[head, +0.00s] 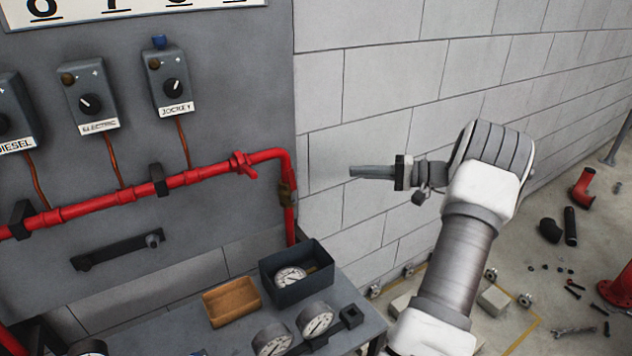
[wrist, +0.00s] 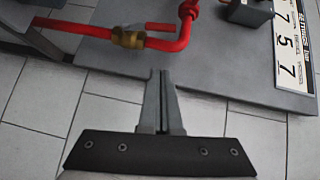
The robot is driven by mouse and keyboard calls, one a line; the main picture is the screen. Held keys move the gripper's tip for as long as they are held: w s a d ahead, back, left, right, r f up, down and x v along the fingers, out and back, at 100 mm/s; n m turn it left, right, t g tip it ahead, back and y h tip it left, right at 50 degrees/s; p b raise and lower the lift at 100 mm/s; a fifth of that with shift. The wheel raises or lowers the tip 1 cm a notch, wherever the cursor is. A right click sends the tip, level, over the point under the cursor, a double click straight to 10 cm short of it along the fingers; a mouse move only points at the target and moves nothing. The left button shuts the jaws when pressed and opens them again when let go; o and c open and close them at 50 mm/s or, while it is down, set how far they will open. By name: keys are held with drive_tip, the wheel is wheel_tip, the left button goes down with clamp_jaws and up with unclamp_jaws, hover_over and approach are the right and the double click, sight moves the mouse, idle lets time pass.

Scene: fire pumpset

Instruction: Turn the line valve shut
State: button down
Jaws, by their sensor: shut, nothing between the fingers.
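The red pipe (head: 125,193) runs along the grey panel and bends down at its right end. A red valve handle (head: 243,164) sits on the pipe just before the bend. A brass fitting (head: 287,194) sits on the down-going leg. My gripper (head: 352,171) is shut and empty, to the right of the bend and apart from the pipe, pointing left. In the wrist view my gripper (wrist: 163,75) points up the picture toward the brass fitting (wrist: 128,39), without touching it. The red valve handle (wrist: 189,8) is partly cut off at the top edge there.
Control boxes (head: 168,82) hang on the panel above the pipe. Below is a bench (head: 235,338) with a dark bin (head: 297,275), a wooden tray (head: 231,301) and gauges (head: 317,319). A block wall (head: 380,95) stands behind my gripper. Loose parts lie on the floor at right.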

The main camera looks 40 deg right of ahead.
sight(293, 186)
drive_tip(key=s+a+p+x, duration=0.1)
drive_tip(key=a+x, duration=0.1)
drive_tip(key=x, duration=1)
drive_tip(key=shift+a, duration=0.2)
